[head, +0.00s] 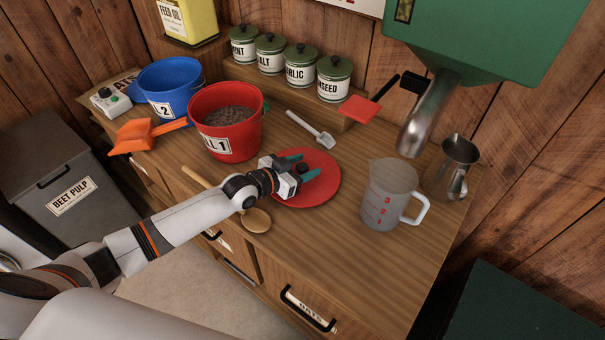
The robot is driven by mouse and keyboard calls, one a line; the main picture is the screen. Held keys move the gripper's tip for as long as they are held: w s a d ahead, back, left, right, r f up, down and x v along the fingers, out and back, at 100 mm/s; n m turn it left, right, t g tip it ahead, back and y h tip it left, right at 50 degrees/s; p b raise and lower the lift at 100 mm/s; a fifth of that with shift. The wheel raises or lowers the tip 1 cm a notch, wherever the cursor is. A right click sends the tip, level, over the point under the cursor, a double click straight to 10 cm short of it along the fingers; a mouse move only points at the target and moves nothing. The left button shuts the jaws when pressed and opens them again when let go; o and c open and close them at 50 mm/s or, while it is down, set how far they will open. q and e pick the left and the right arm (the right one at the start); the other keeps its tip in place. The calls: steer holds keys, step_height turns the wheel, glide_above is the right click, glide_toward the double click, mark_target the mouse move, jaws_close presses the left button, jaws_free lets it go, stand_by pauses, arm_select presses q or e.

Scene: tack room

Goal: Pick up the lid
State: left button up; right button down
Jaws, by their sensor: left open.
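The lid is a flat red disc (322,189) with a small dark knob (302,168) at its middle. It lies on the wooden counter in front of the red bucket. My left gripper (299,167) is open over the lid, with its green-tipped fingers at either side of the knob. I cannot tell whether the fingers touch the knob. My right gripper is not in view.
A red bucket (213,143) of feed and a blue bucket (161,87) stand behind to the left. A clear measuring jug (384,198) and a metal jug (449,171) stand to the right. A wooden spoon (256,220) lies under my left arm.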

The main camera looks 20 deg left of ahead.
mark_target(302, 166)
arm_select(q)
steer(key=c, duration=1)
step_height(302, 166, up, 10)
steer(key=shift+r, duration=0.1)
